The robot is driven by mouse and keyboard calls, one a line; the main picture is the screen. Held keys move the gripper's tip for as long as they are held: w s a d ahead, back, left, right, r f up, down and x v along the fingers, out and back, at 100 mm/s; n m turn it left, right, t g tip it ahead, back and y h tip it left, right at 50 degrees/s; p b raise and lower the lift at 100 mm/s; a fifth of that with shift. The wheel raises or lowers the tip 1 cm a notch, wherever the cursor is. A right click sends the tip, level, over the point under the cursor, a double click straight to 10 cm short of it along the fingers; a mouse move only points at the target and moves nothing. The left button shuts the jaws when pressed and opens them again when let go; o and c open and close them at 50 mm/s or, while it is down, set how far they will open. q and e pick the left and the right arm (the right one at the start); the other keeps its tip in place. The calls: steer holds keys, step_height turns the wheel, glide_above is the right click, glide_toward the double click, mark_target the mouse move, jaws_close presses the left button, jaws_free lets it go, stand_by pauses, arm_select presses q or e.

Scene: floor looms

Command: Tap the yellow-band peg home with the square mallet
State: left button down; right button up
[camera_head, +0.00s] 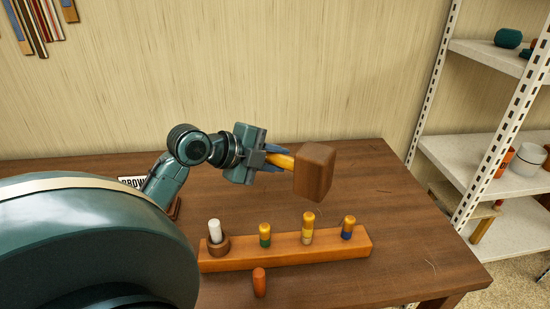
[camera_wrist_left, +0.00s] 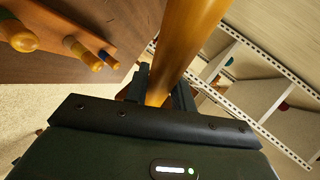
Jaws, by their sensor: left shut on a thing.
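My left gripper (camera_head: 268,160) is shut on the orange handle (camera_head: 281,161) of the square mallet. The mallet's brown block head (camera_head: 314,172) hangs in the air above and behind the peg rail. In the left wrist view the handle (camera_wrist_left: 192,45) runs up from between my fingers (camera_wrist_left: 160,92). The yellow-band peg (camera_head: 308,225) stands upright in the long orange-brown rail (camera_head: 285,254), taller than the green-band peg (camera_head: 265,234) on its left and the blue-band peg (camera_head: 348,228) on its right. The mallet head is apart from the pegs. My right gripper is out of view.
A white-topped peg (camera_head: 215,231) stands in a round brown holder at the rail's left end. A reddish-orange peg-like piece (camera_head: 259,282) stands in front of the rail. A sign (camera_head: 132,182) is partly hidden behind my arm. Metal shelving (camera_head: 480,150) stands right of the table.

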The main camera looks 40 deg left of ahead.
arm_select(q)
step_height(320, 180, down, 10)
step_height(320, 180, up, 9)
steer(key=p, duration=0.6)
steer(key=shift+f, duration=0.1)
steer(key=shift+f, duration=0.1)
stand_by(0.4)
